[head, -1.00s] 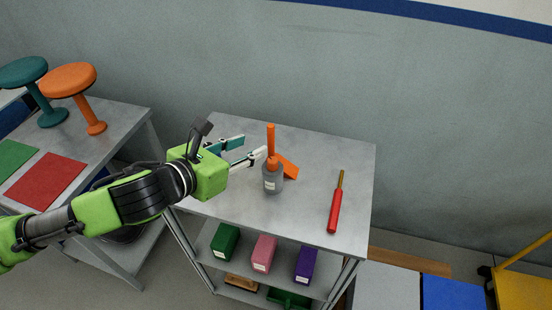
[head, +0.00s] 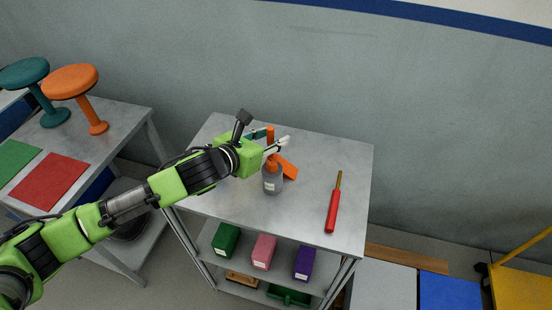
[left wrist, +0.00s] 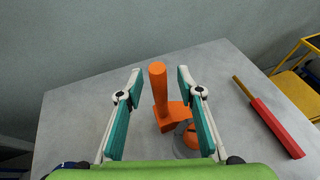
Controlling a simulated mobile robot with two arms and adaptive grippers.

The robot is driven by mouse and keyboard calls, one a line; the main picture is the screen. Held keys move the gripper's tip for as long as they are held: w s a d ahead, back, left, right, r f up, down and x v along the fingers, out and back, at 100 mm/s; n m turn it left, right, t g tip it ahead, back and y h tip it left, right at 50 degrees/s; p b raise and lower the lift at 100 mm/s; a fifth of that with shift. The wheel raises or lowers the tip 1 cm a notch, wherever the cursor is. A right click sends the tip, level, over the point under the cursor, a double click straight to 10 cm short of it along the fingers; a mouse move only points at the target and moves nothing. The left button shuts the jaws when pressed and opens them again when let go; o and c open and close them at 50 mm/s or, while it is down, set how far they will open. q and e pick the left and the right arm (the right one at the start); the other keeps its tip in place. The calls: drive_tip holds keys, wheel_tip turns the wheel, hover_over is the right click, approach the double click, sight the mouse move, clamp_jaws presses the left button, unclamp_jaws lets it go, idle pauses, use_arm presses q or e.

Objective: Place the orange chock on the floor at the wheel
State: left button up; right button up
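The orange chock, a wedge (head: 289,170) with an upright handle, stands on the grey metal table; it also shows in the left wrist view (left wrist: 158,92). My left gripper (head: 276,138) is open around the handle's height. In the left wrist view its fingers (left wrist: 159,71) stand on either side of the handle, with gaps visible, so it is not gripped. A grey bottle with an orange top (head: 272,183) stands close in front of the chock and partly hides it. A small dark wheel (head: 482,268) shows at the yellow cart, far right. My right gripper is out of view.
A red-handled tool (head: 333,210) lies on the right of the tabletop (head: 300,220). Green, pink and purple boxes stand on the shelf below. A second table (head: 90,165) with stools is at left. The yellow cart (head: 525,285) and a blue panel (head: 450,292) are at lower right.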

use_arm(q)
drive_tip(key=shift+a, duration=0.1)
clamp_jaws()
drive_tip(key=shift+r, duration=0.1)
